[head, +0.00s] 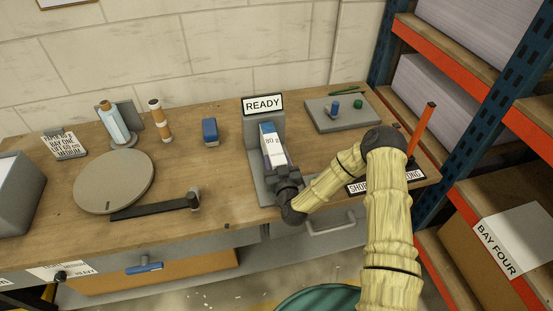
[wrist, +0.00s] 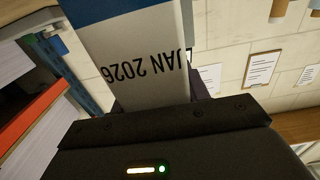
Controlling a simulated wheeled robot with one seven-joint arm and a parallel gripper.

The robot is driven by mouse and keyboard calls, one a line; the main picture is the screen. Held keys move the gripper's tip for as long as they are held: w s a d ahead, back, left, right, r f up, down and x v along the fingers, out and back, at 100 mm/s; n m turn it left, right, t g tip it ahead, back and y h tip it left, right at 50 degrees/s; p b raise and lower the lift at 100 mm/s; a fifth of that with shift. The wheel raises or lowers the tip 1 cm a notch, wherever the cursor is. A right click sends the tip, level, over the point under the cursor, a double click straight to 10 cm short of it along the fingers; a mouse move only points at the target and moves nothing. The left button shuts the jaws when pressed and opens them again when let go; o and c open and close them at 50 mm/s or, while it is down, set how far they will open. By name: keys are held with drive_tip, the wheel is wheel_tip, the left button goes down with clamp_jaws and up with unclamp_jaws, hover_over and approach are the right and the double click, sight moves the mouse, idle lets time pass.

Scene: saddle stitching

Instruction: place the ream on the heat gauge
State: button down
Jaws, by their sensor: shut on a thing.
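The ream (head: 273,146) is a small white and blue block marked "80 g". In the wrist view the ream (wrist: 135,55) shows a "JAN 2026" print. My gripper (head: 283,177) is shut on the near, lower end of the ream. The ream is over the base of a grey upright stand (head: 262,184) with a "READY" sign (head: 263,104) on top. I cannot tell whether the ream touches the base. Nothing is labelled as a heat gauge; the READY stand may be it. The gripper hides part of the base.
On the wooden bench (head: 235,190), a blue block (head: 210,132) stands left of the stand. A round grey disc (head: 114,181) and a hammer (head: 160,205) lie further left. A grey plate (head: 340,116) with small pieces is at right. Shelving (head: 470,125) stands beyond the right end.

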drive_tip(key=shift+r, duration=0.1)
drive_tip(key=c, duration=0.7)
unclamp_jaws()
drive_tip(key=shift+s, duration=0.1)
drive_tip(key=b+v, duration=0.2)
drive_tip(key=v, duration=1)
drive_tip(key=shift+b, duration=0.35)
